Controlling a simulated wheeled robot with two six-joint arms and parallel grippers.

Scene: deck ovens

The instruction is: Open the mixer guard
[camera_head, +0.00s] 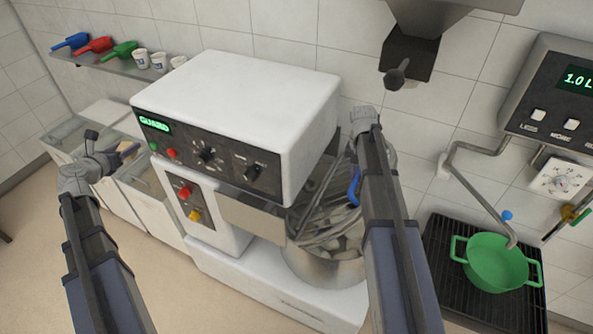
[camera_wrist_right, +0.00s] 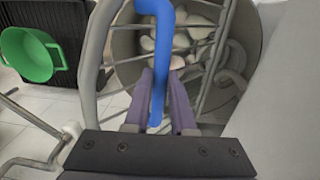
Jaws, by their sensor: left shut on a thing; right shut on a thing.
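The mixer (camera_head: 235,95) is a white machine with a dark control panel and a lit green "GUARD" display (camera_head: 155,124). Its wire guard (camera_head: 318,215) stands over the front of a metal bowl (camera_head: 322,270) with pale lumps inside. The guard's blue handle (camera_head: 353,187) is partly hidden by my right arm in the head view. In the right wrist view my right gripper (camera_wrist_right: 160,98) is shut on the blue handle (camera_wrist_right: 165,40), beside the guard's bars (camera_wrist_right: 215,60). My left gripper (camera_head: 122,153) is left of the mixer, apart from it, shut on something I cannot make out.
A green pot (camera_head: 495,262) sits on a black grate (camera_head: 450,290) at right, below a bent pipe tap (camera_head: 480,185). A dark hopper outlet (camera_head: 410,55) hangs above my right arm. White bins (camera_head: 150,205) stand at left, under a shelf (camera_head: 110,68) with scoops and cups.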

